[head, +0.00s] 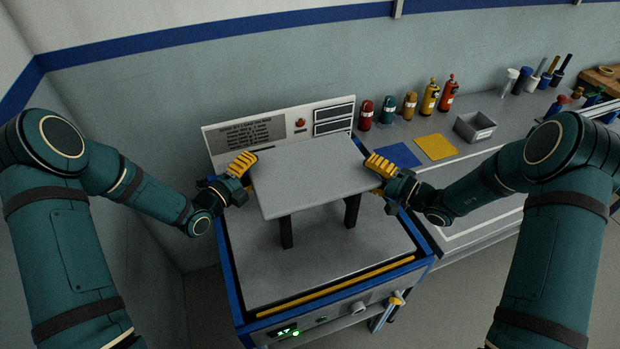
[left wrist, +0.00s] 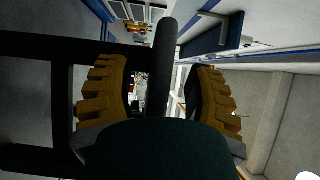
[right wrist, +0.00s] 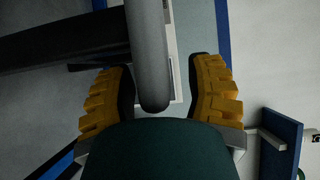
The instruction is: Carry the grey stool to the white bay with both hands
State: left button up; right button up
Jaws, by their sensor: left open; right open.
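The grey stool (head: 310,180) stands upright with dark legs on the grey bed of a blue-framed test machine (head: 270,270). My left gripper (head: 241,165) is open at the seat's left edge. In the left wrist view, the seat edge (left wrist: 166,65) runs between its yellow fingers, with gaps either side. My right gripper (head: 381,168) is open at the seat's right edge. In the right wrist view, the seat edge (right wrist: 148,55) lies between its fingers, with a gap at the right finger. A white outline on the bench, apparently the white bay (head: 480,229), is right of the machine, partly hidden by my right arm.
Behind the stool is a panel (head: 250,137) with a red button. Coloured bottles (head: 430,97), a blue mat (head: 397,155), a yellow mat (head: 436,147) and a grey bin (head: 475,126) sit on the bench. A yellow-tipped lever (head: 396,299) projects at the machine's front right.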

pick_arm(q)
jog(key=shift+w+d, duration=0.1)
jog(key=shift+w, duration=0.1)
pick_arm(e)
jog(key=shift+a, duration=0.15)
pick_arm(q)
grip_shut()
pick_arm(e)
grip_shut()
pick_arm(q)
jog(key=shift+r, duration=0.1)
pick_arm(e)
jog(key=shift+r, duration=0.1)
